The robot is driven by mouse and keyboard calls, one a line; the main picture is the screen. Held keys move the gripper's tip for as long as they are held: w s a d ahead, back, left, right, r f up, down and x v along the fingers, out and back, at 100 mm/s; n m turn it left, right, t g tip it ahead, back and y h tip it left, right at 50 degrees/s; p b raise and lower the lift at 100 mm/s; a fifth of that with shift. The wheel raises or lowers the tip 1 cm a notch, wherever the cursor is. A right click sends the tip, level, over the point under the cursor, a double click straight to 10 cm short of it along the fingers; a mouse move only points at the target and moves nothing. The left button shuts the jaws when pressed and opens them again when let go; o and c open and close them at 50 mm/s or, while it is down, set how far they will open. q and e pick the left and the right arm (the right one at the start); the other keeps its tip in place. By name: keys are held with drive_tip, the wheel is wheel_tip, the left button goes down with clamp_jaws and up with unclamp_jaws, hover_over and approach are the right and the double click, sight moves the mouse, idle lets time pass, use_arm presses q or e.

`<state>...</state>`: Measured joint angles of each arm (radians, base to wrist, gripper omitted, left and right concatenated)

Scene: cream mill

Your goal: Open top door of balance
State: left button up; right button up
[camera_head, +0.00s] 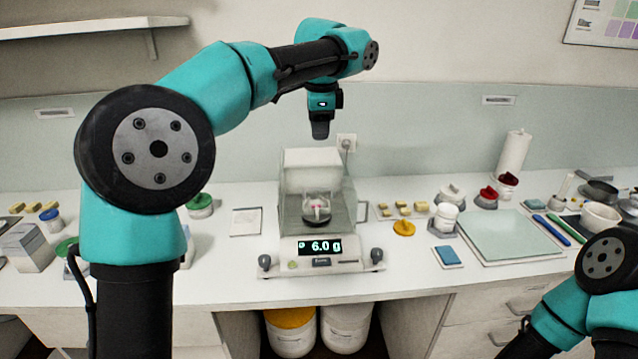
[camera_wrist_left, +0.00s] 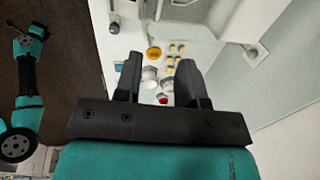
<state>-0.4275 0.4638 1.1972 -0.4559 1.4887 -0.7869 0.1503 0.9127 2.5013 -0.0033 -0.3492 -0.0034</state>
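The balance (camera_head: 320,247) stands on the bench in the middle of the head view, with its display lit and reading about 6.0 g. Its clear chamber (camera_head: 342,197) holds a small glass vessel (camera_head: 317,207) with something reddish in it. A pale panel (camera_head: 312,158) shows at the chamber's top; I cannot tell whether the top door is open or shut. My left gripper (camera_head: 320,130) points down above the back of the chamber, apart from it. In the left wrist view its fingers (camera_wrist_left: 160,67) are spread with nothing between them. My right gripper is out of view.
A green tray (camera_head: 507,236) lies further right. A pale card (camera_head: 246,222) lies to the left.

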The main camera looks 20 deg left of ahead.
sight(318, 188)
use_arm(q)
drive_tip(key=w+f, duration=0.1)
drive_tip(key=f, duration=0.4)
drive_tip(key=w+f, duration=0.1)
drive_tip(key=f, duration=0.5)
drive_tip(key=w+a+f, duration=0.1)
drive_tip(key=f, duration=0.5)
drive_tip(key=shift+w+a, duration=0.1)
drive_tip(key=shift+c, duration=0.3)
drive_tip(key=shift+r, duration=0.1)
clamp_jaws()
